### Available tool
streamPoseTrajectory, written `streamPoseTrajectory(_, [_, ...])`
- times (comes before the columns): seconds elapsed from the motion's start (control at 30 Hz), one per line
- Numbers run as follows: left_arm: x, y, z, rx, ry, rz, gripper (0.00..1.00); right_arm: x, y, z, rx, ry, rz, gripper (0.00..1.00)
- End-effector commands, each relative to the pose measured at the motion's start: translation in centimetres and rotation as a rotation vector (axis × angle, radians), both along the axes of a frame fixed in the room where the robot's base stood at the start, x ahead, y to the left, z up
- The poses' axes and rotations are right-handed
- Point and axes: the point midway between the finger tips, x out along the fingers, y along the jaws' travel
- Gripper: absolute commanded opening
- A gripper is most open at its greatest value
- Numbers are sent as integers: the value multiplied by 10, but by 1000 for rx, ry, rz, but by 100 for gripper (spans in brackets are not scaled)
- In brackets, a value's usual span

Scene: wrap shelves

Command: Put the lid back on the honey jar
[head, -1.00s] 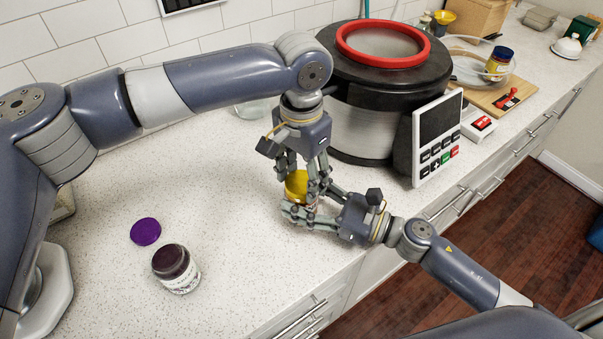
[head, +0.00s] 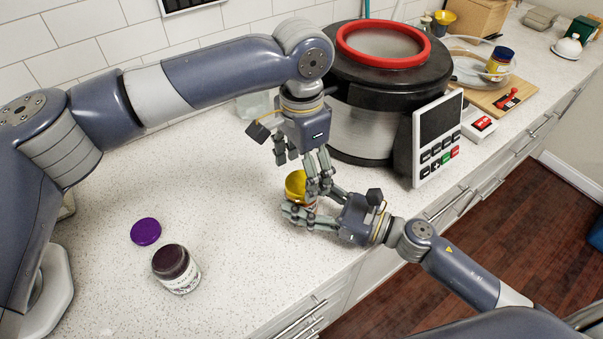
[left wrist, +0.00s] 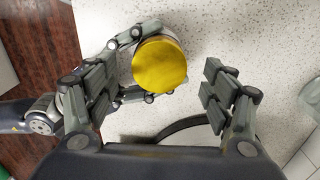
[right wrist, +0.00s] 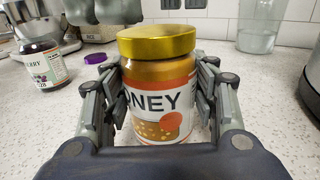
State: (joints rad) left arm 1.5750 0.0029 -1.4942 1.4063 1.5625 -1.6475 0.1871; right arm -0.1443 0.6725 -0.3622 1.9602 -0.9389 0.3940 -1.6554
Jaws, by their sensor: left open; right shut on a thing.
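The honey jar (right wrist: 157,98) stands upright with its label showing in the right wrist view. The yellow lid (right wrist: 157,42) sits level on top of it; it also shows in the head view (head: 296,184) and the left wrist view (left wrist: 160,65). I cannot tell how tightly it is turned. My right gripper (head: 305,216) is shut around the jar's sides, below the lid. My left gripper (head: 303,165) is open above the lid, with its fingers spread apart and clear of it in the left wrist view. The jar's lower body is mostly hidden in the head view.
A dark jam jar (head: 176,268) stands open on the counter (head: 230,230) at the front left, with a purple lid (head: 146,231) lying beside it. A large black and steel machine with a red rim (head: 383,42) is behind my grippers. The counter's front edge runs close by.

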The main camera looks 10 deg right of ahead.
Motion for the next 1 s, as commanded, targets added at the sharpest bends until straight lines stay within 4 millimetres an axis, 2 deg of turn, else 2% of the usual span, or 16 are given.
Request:
streamPoseTrajectory(0.2, [0,-1,48,-2,-2,-1,76,0,0,0,1,-1,0,0])
streamPoseTrajectory(0.43, [1,0,88,-1,-1,0,76,0,0,0,1,-1,0,0])
streamPoseTrajectory(0.6, [0,0,101,1,0,0,76,0,0,0,1,-1,0,0])
streamPoseTrajectory(0.9, [0,0,102,1,0,-1,76,0,0,1,1,-1,0,0])
streamPoseTrajectory(0.93, [0,0,102,1,0,-1,76,0,0,1,1,-1,0,61])
streamPoseTrajectory(1.0, [0,0,102,1,0,-1,76,0,0,0,1,-1,0,77])
